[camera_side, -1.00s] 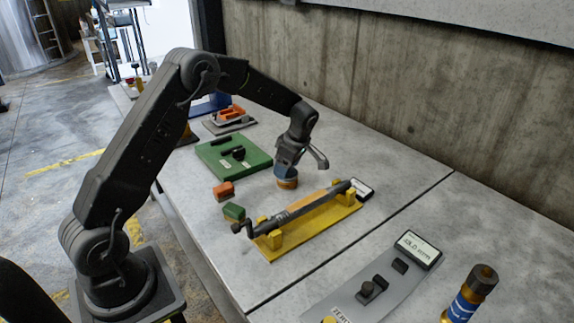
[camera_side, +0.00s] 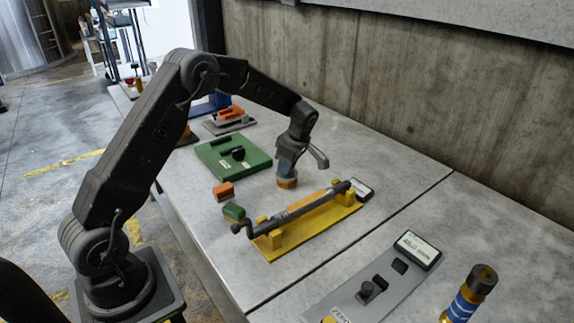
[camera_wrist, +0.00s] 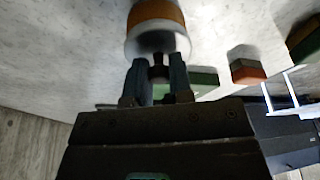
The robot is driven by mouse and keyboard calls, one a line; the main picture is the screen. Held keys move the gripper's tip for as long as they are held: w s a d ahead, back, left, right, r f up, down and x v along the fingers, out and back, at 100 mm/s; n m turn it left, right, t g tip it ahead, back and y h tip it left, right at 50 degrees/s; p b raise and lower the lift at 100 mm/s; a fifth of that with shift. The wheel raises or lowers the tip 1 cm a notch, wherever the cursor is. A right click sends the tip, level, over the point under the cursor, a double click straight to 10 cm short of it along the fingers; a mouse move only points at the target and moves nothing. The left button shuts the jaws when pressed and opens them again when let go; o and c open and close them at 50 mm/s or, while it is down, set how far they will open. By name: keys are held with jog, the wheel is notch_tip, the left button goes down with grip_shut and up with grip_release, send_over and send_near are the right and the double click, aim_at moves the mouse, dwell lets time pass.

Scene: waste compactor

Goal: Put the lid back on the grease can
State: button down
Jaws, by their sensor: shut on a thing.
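The grease can (camera_side: 287,183) is a small orange-brown cylinder standing upright on the grey bench. It also shows at the top of the wrist view (camera_wrist: 155,12). A pale, whitish round lid (camera_wrist: 134,46) is at the can's end facing my gripper. My gripper (camera_side: 289,171) points down directly over the can. In the wrist view its fingers (camera_wrist: 158,74) are closed around a small dark knob at the lid's middle. The lid appears in line with the can and touching or very close to it. Whether it is fully seated cannot be told.
A yellow stand (camera_side: 310,231) holding a grey rod tool lies just in front of the can. A green plate (camera_side: 234,158) with a black handle is to the left. Orange (camera_side: 223,191) and green (camera_side: 234,212) blocks lie nearby.

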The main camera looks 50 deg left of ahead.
jog(key=c, duration=0.9)
grip_release()
jog(key=shift+s+f, duration=0.1)
jog(key=shift+f, duration=0.05)
jog(key=shift+c, duration=0.2)
jog(key=shift+o, duration=0.3)
jog(key=o, duration=0.4)
jog(key=shift+r, duration=3.65)
